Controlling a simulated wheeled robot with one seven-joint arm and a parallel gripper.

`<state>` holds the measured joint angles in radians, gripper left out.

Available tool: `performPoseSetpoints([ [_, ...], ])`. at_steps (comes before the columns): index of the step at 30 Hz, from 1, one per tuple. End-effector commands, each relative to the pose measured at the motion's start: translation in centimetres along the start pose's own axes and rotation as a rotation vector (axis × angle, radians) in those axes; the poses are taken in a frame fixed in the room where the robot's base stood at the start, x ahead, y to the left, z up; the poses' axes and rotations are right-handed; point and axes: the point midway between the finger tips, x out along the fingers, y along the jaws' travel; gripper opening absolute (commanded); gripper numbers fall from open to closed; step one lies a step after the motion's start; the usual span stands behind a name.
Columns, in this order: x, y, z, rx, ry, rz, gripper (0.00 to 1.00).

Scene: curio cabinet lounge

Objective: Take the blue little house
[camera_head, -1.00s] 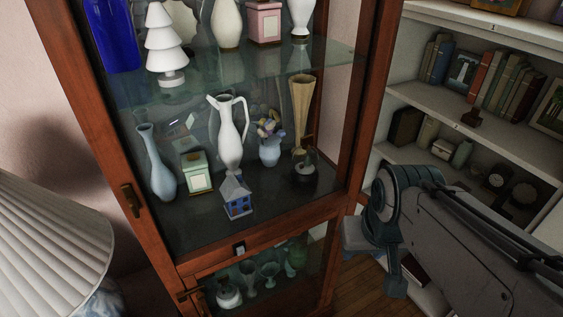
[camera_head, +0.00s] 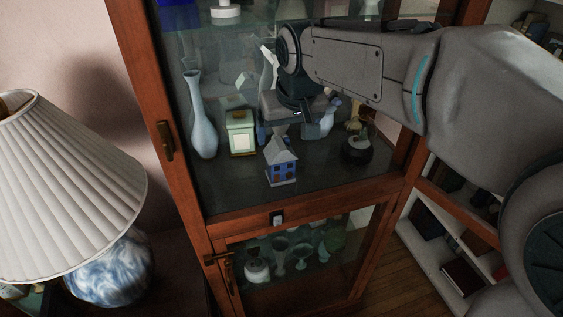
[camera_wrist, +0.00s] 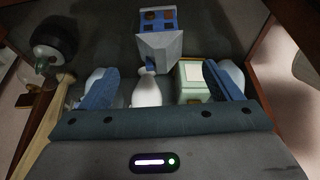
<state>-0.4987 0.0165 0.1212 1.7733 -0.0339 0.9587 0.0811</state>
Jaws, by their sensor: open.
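The blue little house (camera_head: 281,165), with blue walls and a grey roof, stands upright on the cabinet shelf (camera_head: 230,188), near its front edge. In the wrist view the house (camera_wrist: 159,42) appears upside down at the top centre, roof toward my gripper. My gripper (camera_head: 285,125) is just above and behind the roof in the head view. The exact gap is hard to tell.
A pale blue vase (camera_head: 203,125) and a green box (camera_head: 241,134) stand left of the house. A dark pot (camera_head: 357,150) stands right. A white jug (camera_wrist: 147,92) is close to the fingers. Wooden cabinet posts frame the opening; a lamp (camera_head: 65,190) stands left.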

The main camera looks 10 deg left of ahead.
Motion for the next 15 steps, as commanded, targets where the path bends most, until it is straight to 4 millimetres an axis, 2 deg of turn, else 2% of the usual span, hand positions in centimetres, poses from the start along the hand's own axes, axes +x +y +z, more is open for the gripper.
performPoseSetpoints([
  [6,4.5,0.0,0.2,0.000,-0.007,0.000,0.84],
  [9,5.9,0.0,0.1,0.001,-0.005,0.000,0.84],
  [15,7.2,0.0,0.1,0.001,-0.004,0.001,0.84],
])
